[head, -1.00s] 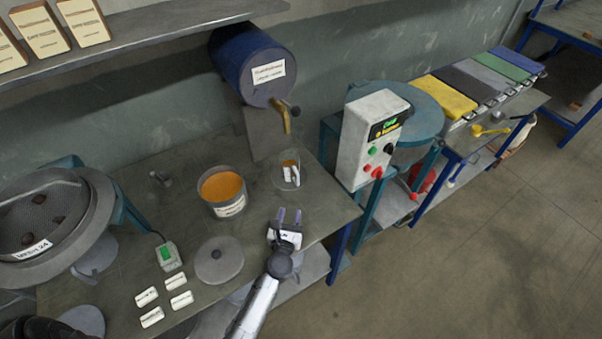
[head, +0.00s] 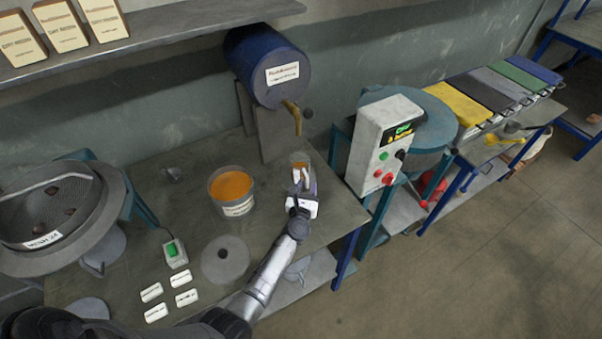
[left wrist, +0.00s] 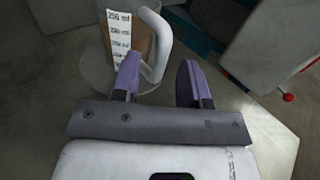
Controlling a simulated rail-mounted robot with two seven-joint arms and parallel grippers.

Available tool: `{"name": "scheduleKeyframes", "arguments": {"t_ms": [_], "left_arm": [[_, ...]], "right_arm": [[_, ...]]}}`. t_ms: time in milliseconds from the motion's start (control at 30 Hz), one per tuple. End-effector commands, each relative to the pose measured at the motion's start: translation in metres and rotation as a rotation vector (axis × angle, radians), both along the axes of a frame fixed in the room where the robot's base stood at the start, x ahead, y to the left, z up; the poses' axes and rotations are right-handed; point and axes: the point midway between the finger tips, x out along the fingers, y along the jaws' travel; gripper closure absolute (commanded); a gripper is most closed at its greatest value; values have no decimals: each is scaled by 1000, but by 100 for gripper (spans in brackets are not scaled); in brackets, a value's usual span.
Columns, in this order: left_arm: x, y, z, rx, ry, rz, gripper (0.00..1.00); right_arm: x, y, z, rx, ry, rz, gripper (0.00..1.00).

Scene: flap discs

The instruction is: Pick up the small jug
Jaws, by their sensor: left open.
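The small jug (head: 299,160) is clear, with a white scale strip and brown-orange content. It stands upright on the bench below the drum's brass tap. In the left wrist view the jug (left wrist: 119,42) is at upper left, its pale handle (left wrist: 160,45) facing right. My left gripper (head: 305,186) is at the jug's near side and partly covers it. In the left wrist view my left gripper (left wrist: 159,72) is open; the handle's lower end shows just beyond and between its purple fingers. I cannot tell whether they touch. My right gripper is not in view.
A blue drum (head: 267,66) with a brass tap (head: 293,112) overhangs the jug. A pot of orange material (head: 231,190) stands to its left. A white control box (head: 382,145) stands right, past the bench edge. A grey lid (head: 225,261) lies in front.

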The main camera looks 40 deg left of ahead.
Motion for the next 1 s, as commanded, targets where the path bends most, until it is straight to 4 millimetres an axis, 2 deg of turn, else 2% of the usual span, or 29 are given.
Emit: {"name": "scheduleKeyframes", "arguments": {"t_ms": [200,467,900,1000], "left_arm": [[15,9,-1,1,0,0,60],[16,9,0,1,0,0,60],[16,9,0,1,0,0,100],[16,9,0,1,0,0,100]], "right_arm": [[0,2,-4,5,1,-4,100],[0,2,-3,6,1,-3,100],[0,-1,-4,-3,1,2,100],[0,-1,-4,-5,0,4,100]]}}
